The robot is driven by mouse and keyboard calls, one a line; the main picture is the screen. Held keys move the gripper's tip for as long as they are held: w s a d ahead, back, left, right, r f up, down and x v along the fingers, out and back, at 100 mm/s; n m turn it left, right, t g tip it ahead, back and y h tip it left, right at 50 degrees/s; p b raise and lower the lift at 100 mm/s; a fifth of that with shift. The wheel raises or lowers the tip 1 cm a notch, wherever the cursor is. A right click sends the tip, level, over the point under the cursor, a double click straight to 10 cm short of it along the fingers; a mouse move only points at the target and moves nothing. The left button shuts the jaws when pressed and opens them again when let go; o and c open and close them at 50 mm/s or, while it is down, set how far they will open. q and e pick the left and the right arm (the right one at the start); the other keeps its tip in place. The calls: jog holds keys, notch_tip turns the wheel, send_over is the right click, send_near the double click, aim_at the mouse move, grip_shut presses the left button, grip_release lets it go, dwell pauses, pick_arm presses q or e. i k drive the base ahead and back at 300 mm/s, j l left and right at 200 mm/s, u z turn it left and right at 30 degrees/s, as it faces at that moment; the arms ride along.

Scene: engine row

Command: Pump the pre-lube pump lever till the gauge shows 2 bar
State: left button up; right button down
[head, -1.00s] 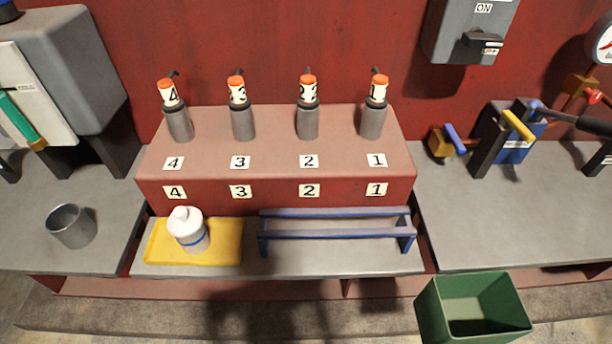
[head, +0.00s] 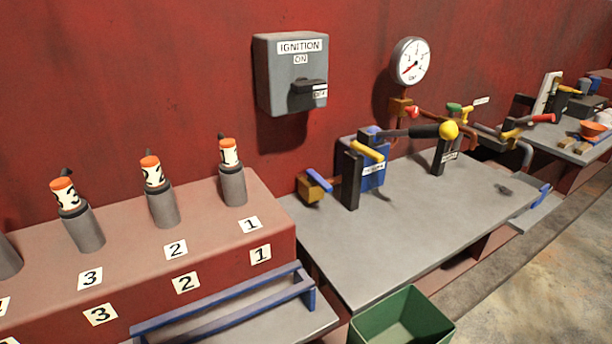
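The gauge (head: 411,61) is a round white dial on the red wall. Its red needle points to the lower left; the numbers are too small to read surely. Below it, a blue pump box (head: 373,172) with a white label stands on the grey bench. A long dark lever (head: 412,132) reaches right from its top, roughly level, and ends in a yellow ball (head: 449,130). A dark post with a white label (head: 448,156) stands under the ball end; I cannot tell whether they touch. Neither of my grippers is in view.
Pipes with red (head: 412,112) and green (head: 455,107) handles run behind. A green bin (head: 401,318) stands at the front. The front of the grey bench (head: 400,230) is clear.

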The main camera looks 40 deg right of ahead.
aim_at(449, 131)
jog(key=k+j+z, duration=0.1)
jog(key=z, duration=1.6)
